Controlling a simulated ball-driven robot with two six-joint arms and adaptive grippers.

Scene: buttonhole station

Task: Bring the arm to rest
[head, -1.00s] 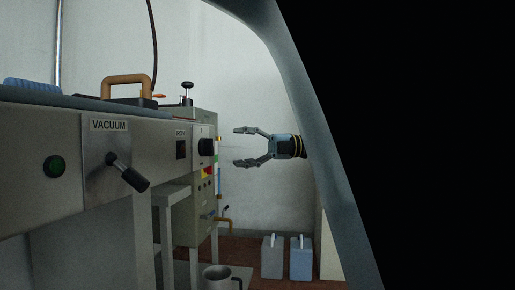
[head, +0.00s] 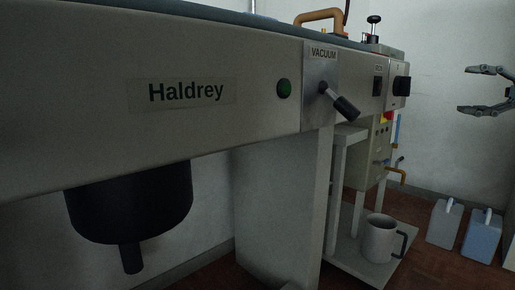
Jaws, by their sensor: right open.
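My right gripper (head: 488,91) shows at the right edge of the head view. Its two fingers point left and are spread apart, with nothing between them. The rest of that arm is cut off by the frame edge. The gripper is in the air, to the right of the machine and apart from it. My left gripper is not in the picture.
The Haldrey machine (head: 215,125) fills the left and middle, with a VACUUM lever (head: 340,101) and a green button (head: 284,88). A mug (head: 379,240) stands on the low shelf. Two canisters (head: 444,222) (head: 482,236) stand on the floor. Wall space around the gripper is clear.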

